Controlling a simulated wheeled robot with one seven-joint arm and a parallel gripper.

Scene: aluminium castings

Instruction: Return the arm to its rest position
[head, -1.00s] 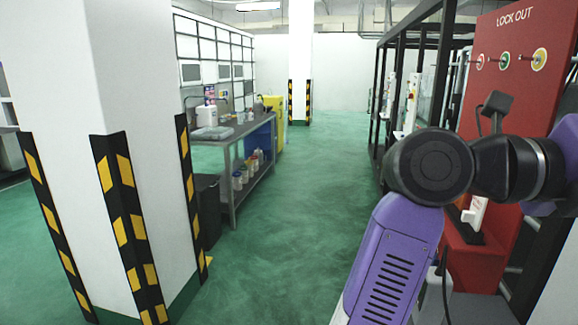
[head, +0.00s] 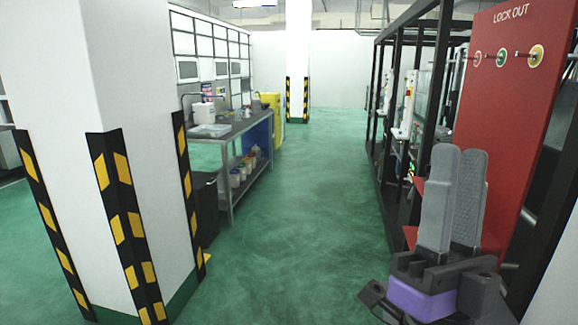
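My gripper (head: 460,154) is at the lower right of the head view, with its two grey fingers pointing up from a dark and purple body. The rest of my arm is out of view or hidden.
A white pillar (head: 130,70) with black and yellow corner guards stands at the left. A metal bench (head: 236,132) with bottles and a sink lies beyond it. A black frame (head: 418,120) runs along the right. The green floor (head: 300,220) between is clear.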

